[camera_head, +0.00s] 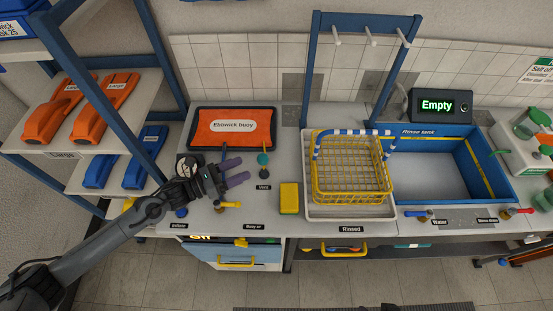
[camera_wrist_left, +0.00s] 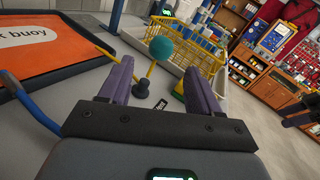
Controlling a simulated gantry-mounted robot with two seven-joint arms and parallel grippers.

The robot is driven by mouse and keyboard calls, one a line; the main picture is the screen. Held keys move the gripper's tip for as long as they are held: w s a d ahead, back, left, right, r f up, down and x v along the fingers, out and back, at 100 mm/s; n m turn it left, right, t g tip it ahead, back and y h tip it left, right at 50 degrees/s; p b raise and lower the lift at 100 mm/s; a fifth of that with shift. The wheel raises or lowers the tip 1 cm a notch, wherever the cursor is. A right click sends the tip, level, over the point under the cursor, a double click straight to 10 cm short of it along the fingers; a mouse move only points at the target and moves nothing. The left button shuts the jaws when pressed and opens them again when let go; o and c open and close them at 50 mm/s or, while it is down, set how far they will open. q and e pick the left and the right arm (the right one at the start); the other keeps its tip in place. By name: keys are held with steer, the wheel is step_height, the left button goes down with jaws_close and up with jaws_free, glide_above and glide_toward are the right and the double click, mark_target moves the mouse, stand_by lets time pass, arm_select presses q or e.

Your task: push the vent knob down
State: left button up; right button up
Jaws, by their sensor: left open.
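The vent knob is a teal ball (camera_head: 263,158) above the "Vent" label (camera_head: 263,187) on the bench. In the left wrist view the ball (camera_wrist_left: 161,48) stands upright on a thin yellow stem with a dark base (camera_wrist_left: 142,88). My left gripper (camera_head: 243,169) is just left of the knob, its purple fingers pointing toward it. In the left wrist view the fingers (camera_wrist_left: 158,70) are spread apart and empty, with the ball showing between and beyond their tips. I see no clear contact.
An orange "Ebowick buoy" panel (camera_head: 234,128) in a black tray lies behind my left gripper. A yellow block (camera_head: 289,198) lies right of the label. Farther right are a yellow wire basket (camera_head: 349,183) and a blue rinse tank (camera_head: 480,200). Shelves with orange floats (camera_head: 105,106) stand left.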

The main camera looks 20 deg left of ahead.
mark_target(266, 157)
arm_select(q)
steer(key=shift+w+d+r+m, duration=0.1)
steer(key=shift+w+m, duration=0.1)
steer(key=shift+m, duration=0.1)
steer(key=p+x, duration=0.2)
steer(key=x, duration=0.7)
steer(key=shift+d, duration=0.2)
steer(key=shift+w+d, duration=0.3)
steer(key=shift+d, duration=0.05)
steer(key=shift+c, duration=0.3)
jaws_close()
